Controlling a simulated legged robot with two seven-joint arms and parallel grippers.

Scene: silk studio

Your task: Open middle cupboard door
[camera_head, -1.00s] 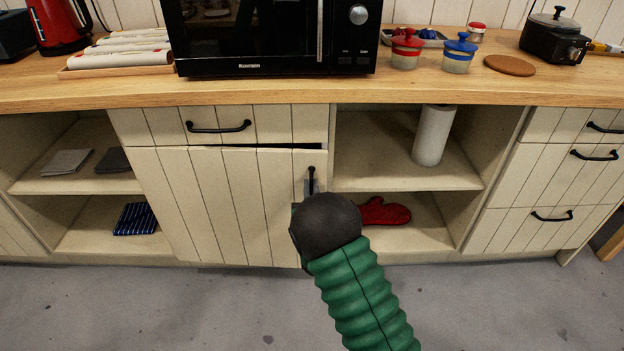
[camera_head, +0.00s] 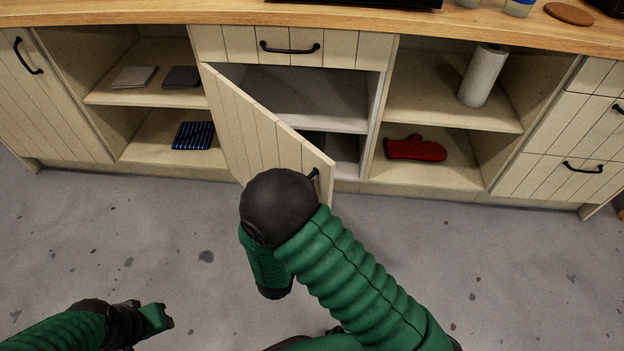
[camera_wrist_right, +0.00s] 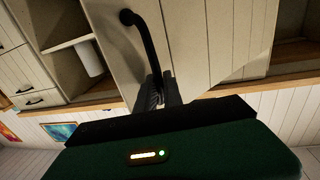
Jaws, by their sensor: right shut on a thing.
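The middle cupboard door (camera_head: 262,128), cream with vertical grooves, stands partly open, hinged on its left and swung out toward me. Its black handle (camera_head: 314,175) shows at the free edge, just above my right arm's dark joint. In the right wrist view, the black handle (camera_wrist_right: 148,38) runs down between the fingers of my right gripper (camera_wrist_right: 158,93), which is shut on it. In the head view my own arm hides that gripper. My left gripper (camera_head: 158,319) is low at the left, away from the cupboard; its finger gap is unclear.
A drawer (camera_head: 290,47) sits above the opening, which shows a shelf (camera_head: 305,100). The open shelves at right hold a red oven mitt (camera_head: 415,149) and a paper roll (camera_head: 482,75). Left shelves hold folded cloths (camera_head: 192,135). The grey floor (camera_head: 500,270) is clear.

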